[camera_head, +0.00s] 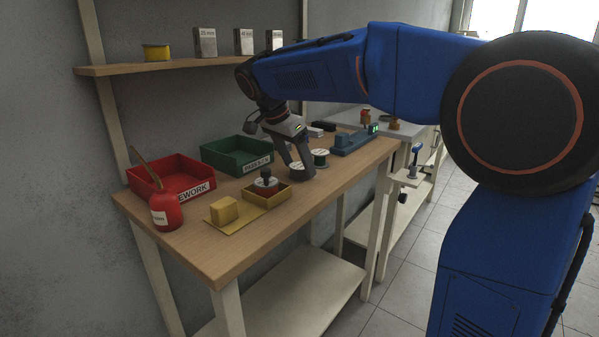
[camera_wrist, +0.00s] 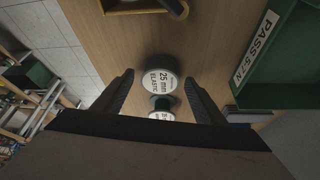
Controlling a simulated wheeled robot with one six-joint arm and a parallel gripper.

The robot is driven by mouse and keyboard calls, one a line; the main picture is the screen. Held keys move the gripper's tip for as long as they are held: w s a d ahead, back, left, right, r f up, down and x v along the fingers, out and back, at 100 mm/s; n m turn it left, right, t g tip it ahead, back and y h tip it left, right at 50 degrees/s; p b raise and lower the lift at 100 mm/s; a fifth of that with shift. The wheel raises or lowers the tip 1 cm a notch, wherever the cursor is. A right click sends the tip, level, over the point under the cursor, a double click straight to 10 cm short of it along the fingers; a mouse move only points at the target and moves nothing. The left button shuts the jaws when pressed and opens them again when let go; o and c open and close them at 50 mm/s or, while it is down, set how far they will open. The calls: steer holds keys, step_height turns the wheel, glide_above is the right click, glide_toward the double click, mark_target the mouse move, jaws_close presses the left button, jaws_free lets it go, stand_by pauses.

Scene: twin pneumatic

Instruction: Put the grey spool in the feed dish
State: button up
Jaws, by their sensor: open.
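My gripper (camera_head: 303,173) points down over the bench and is open. In the wrist view, a spool with a round white label reading "25 mm ELASTIC" (camera_wrist: 160,82) shows between the open fingertips (camera_wrist: 158,79); I cannot tell its body colour or whether it is the grey spool. A second spool with a dark green body (camera_head: 320,157) stands just beyond the gripper; a similar one shows lower in the wrist view (camera_wrist: 163,104). A shallow ochre tray (camera_head: 281,198) holds a dark knobbed object (camera_head: 266,181); I cannot tell whether it is the feed dish.
A green PASS bin (camera_head: 225,146) stands behind the tray, and a red REWORK bin (camera_head: 165,168) is at the left. A red oil can (camera_head: 166,214) and a yellow block (camera_head: 223,210) are near the front. A blue device (camera_head: 352,142) is to the gripper's right.

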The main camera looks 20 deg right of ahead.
steer(key=c, duration=1.3)
steer(key=shift+o, duration=0.2)
